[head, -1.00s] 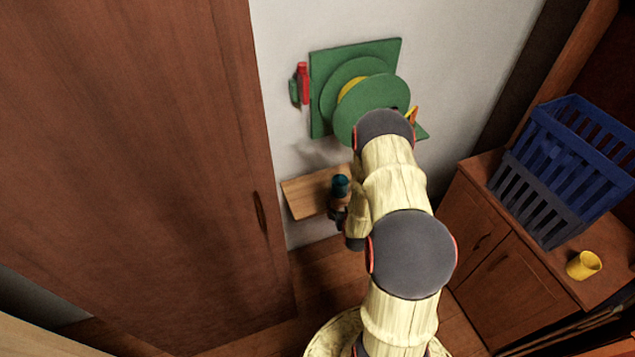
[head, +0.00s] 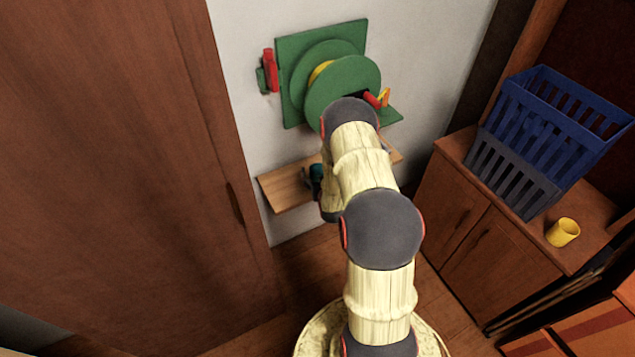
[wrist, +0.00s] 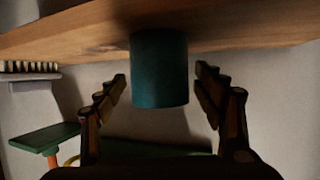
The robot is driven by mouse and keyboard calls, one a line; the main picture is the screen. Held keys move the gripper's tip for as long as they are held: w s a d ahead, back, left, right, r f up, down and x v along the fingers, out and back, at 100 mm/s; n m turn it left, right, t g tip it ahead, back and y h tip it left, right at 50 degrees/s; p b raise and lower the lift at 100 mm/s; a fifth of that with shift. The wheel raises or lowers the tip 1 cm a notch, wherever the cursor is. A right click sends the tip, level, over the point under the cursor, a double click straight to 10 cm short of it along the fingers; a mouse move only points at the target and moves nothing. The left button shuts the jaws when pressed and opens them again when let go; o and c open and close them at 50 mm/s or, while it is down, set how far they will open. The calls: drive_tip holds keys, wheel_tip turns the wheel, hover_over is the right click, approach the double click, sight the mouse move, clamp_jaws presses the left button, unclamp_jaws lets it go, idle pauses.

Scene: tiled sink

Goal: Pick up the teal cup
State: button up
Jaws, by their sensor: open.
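The teal cup (head: 317,172) stands on a wooden wall shelf (head: 283,190) in the head view, partly hidden by my arm. In the wrist view, which appears upside down, the teal cup (wrist: 160,68) shows in the middle against the shelf (wrist: 225,25). My gripper (wrist: 161,77) is open, with one finger on each side of the cup. Gaps show between both fingers and the cup, so it is not gripped. In the head view my gripper is mostly hidden behind my arm, with a dark finger showing just left of the cup.
A green hose reel (head: 343,90) is on the wall above the shelf, with a red item (head: 269,70) left of it. A tall wooden door (head: 110,150) stands at left. At right, a cabinet holds a blue crate (head: 550,125) and a yellow cup (head: 563,232).

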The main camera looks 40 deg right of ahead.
drive_tip(key=c, duration=0.3)
drive_tip(key=c, duration=0.9)
drive_tip(key=shift+w+r, duration=0.1)
drive_tip(key=shift+c, duration=0.2)
